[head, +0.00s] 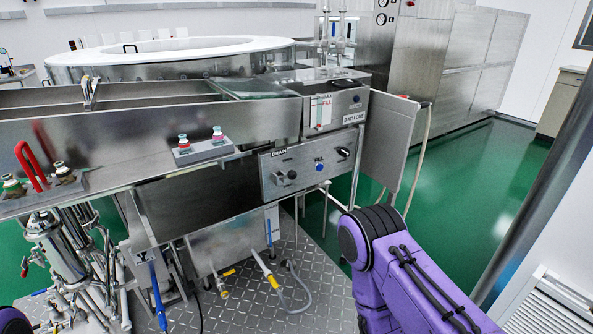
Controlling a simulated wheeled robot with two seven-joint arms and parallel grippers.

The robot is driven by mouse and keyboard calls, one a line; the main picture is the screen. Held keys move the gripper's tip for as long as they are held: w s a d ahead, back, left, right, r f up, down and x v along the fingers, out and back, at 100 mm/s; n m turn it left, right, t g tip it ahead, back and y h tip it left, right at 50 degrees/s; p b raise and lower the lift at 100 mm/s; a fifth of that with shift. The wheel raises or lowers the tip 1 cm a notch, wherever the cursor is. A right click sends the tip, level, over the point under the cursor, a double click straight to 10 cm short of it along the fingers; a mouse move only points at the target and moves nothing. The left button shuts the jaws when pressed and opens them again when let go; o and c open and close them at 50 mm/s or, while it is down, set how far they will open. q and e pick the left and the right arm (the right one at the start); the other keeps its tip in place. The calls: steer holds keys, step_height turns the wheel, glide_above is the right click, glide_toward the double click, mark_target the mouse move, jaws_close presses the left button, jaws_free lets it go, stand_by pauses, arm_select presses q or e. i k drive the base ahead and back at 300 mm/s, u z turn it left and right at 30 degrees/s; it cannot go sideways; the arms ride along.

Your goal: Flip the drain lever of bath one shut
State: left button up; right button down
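A metal control panel marked DRAIN (307,165) is fixed under the front of the steel washer, below a box with a BATH ONE label (355,116). At its left is a small grey knob or lever (280,178); its exact position is too small to tell. A blue button (319,166) sits mid-panel and a black knob (343,152) at its right. My purple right arm comes in from the lower right, in front of the floor and right of the panel. Neither of my grippers shows; only a bit of my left arm is at the lower left corner.
A red handle (30,165) and several small bottles stand on the washer's front ledge. Pipes, valves and a blue lever (158,297) are below at left. A metal door panel (388,140) hangs right of the drain panel. Green floor (470,185) is open at right.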

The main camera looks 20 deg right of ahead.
mark_target(292, 174)
steer(key=z, duration=0.2)
steer(key=i, duration=1)
steer(key=u, duration=0.4)
